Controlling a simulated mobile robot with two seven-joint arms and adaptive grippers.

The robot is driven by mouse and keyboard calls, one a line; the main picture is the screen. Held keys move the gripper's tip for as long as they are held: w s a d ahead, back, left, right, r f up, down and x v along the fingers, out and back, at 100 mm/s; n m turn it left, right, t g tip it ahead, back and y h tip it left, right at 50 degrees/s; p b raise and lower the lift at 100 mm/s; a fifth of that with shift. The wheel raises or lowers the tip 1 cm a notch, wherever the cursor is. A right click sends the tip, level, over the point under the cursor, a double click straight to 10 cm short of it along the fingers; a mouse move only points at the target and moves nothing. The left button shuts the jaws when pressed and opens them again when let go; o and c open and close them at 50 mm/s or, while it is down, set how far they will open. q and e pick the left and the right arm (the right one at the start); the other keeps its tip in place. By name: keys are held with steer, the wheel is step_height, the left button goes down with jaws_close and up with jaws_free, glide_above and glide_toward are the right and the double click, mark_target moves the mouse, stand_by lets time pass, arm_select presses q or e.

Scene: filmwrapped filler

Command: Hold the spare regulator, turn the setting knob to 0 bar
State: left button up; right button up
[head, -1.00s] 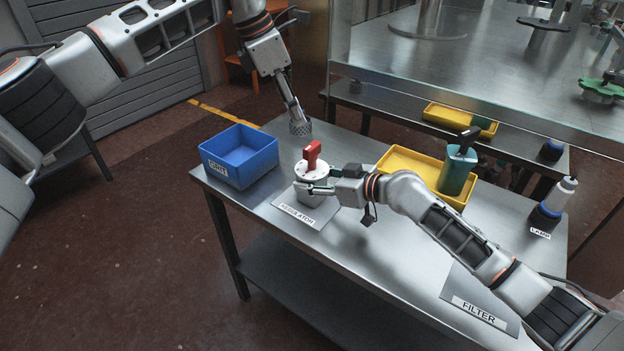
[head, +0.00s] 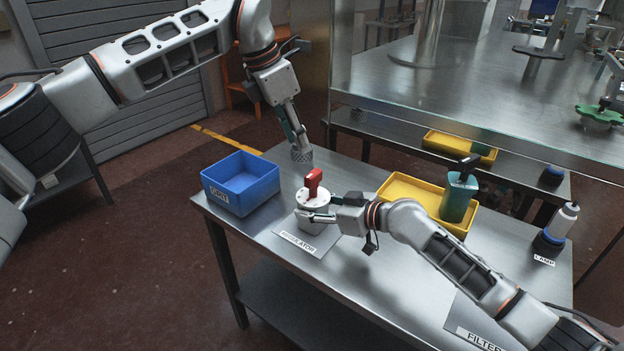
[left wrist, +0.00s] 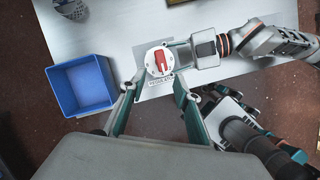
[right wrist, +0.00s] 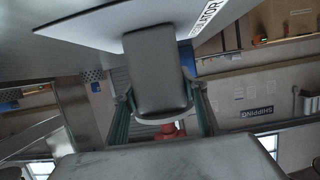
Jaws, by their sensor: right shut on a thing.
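The regulator (head: 313,222) is a light grey cylinder with a round white top and a red knob (head: 313,181). It stands upright at the mat labelled REGULATOR (head: 301,243). My right gripper (head: 318,216) is shut on the regulator's body from the right. In the right wrist view the grey body (right wrist: 155,65) sits between the fingers, with part of the red knob (right wrist: 168,130) showing. Any knob scale is unreadable.
A blue bin (head: 207,194) stands left of the regulator. A yellow tray (head: 395,190) with a teal bottle (head: 458,200) is at the right rear. A lamp (head: 560,225) and a FILTER mat (head: 462,325) are farther right. A glass-fronted enclosure is behind the table.

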mark_target(312, 173)
arm_select(q)
steer(key=d+f+n, duration=0.1)
steer(key=f, duration=0.2)
steer(key=w+d+f+n+t, duration=0.1)
steer(key=f+n, duration=0.1)
steer(key=f, duration=0.1)
steer(key=d+f+n, duration=0.1)
steer(key=f+n, duration=0.1)
steer(key=f, duration=0.2)
steer(key=shift+w+d+t, duration=0.15)
steer(key=shift+d+t, duration=0.05)
steer(key=shift+t, duration=0.2)
stand_by(0.4)
steer(key=shift+y, duration=0.3)
jaws_close()
